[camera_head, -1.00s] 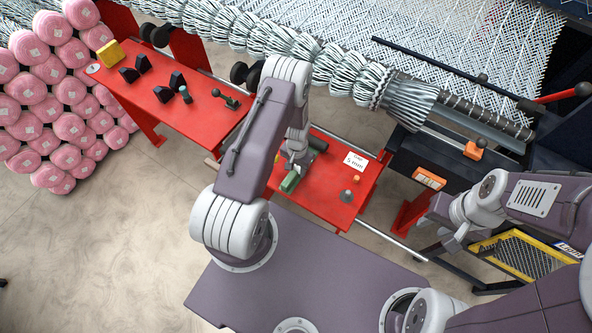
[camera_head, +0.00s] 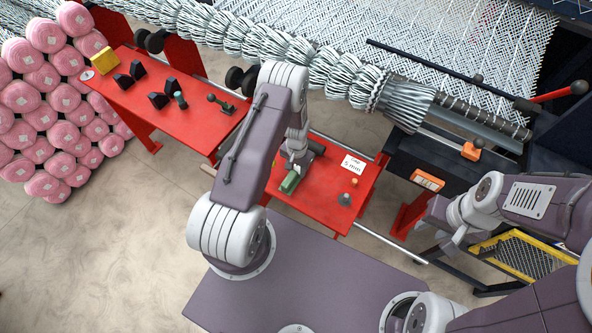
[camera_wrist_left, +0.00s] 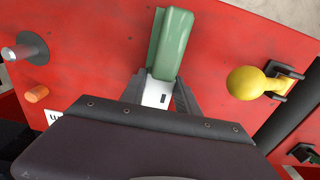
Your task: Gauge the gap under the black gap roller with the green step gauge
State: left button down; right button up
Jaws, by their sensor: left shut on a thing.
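The green step gauge (camera_head: 290,182) is at the red table's near-left part; in the left wrist view its green body (camera_wrist_left: 173,45) extends ahead of my fingers. My left gripper (camera_wrist_left: 160,92) is shut on its pale end, which carries a small dark mark. My left arm partly hides this area in the head view.
A yellow ball knob (camera_wrist_left: 248,83) stands right of the gauge. A "5 mm" card (camera_head: 353,165), an orange peg (camera_head: 354,182) and a grey peg (camera_head: 344,199) are on the table's right part. Another red table (camera_head: 190,118) holds black blocks at the left.

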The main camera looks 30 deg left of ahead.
pick_arm(q)
jog(key=shift+w+b, duration=0.5)
jog(key=shift+w, duration=0.3)
jog(key=shift+w, duration=0.1)
jog(key=shift+w+d+b, duration=0.1)
jog(key=shift+w+b, duration=0.5)
jog(key=shift+w, duration=0.1)
dwell(0.6)
